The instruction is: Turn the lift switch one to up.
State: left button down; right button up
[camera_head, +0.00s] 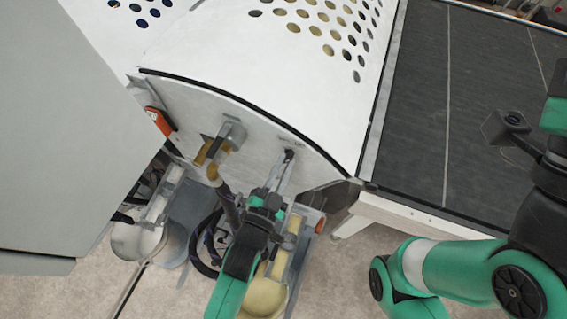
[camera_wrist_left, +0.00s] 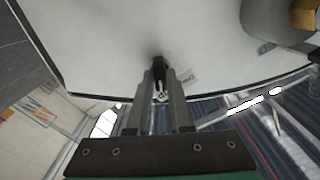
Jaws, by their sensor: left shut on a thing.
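The lift switch (camera_head: 289,153) is a small dark knob on the white end panel of the roller coater. My left gripper (camera_head: 286,160) reaches up to it from below, with its fingers pointing at the panel. In the left wrist view the two fingers (camera_wrist_left: 160,72) are closed around the dark switch (camera_wrist_left: 158,62), one on each side. The fingertips hide much of the knob, so I cannot tell which way it is turned. My right arm is at the right edge of the head view, and its fingers do not show clearly.
Left of the switch, a grey bracket with a yellow-brown part (camera_head: 213,150) juts from the panel. An orange-red switch (camera_head: 160,121) sits farther left. Cables and a yellowish roller tray (camera_head: 262,298) lie below. A dark conveyor belt (camera_head: 450,100) is at the right.

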dwell(0.4)
pick_arm(q)
jog(key=c, duration=0.8)
grip_release()
jog(key=b+v, duration=0.1)
jog(key=v, duration=1)
jog(key=shift+s+a, duration=0.15)
jog(key=shift+s, duration=0.15)
